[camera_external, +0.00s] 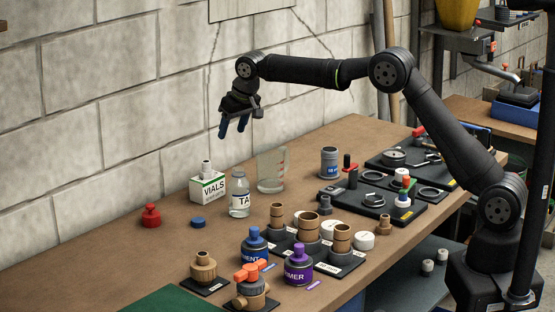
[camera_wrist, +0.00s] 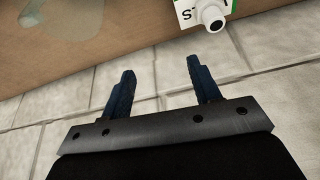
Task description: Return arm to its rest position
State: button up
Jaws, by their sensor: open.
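My gripper (camera_external: 234,128) hangs from my outstretched arm above the back of the workbench, near the block wall, with its fingers pointing down. In the wrist view its two dark blue fingers (camera_wrist: 158,78) stand apart with nothing between them. Below it in the external view are the white and green VIALS box (camera_external: 207,187) and a clear bottle with a label (camera_external: 239,196). The VIALS box also shows at the top of the wrist view (camera_wrist: 190,12), with a white spout on it.
A clear beaker (camera_external: 272,170), a red stoppered item (camera_external: 151,216) and a blue cap (camera_external: 198,222) stand on the workbench (camera_external: 110,240). Black trays with parts (camera_external: 372,203) lie at right.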

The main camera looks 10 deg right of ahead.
jog(key=s+d+f+m+h, duration=0.2)
jog(key=s+d+m+h, duration=0.1)
jog(key=s+d+m, duration=0.5)
jog(key=s+d+f+m+h, duration=0.2)
jog(key=s+d+m, duration=0.6)
jog(key=s+d, duration=0.6)
jog(key=d+f, duration=0.1)
jog(key=d, duration=0.5)
jog(key=shift+d+f+m+h, duration=0.15)
jog(key=shift+f+m+h, duration=0.15)
jog(key=shift+h, duration=0.1)
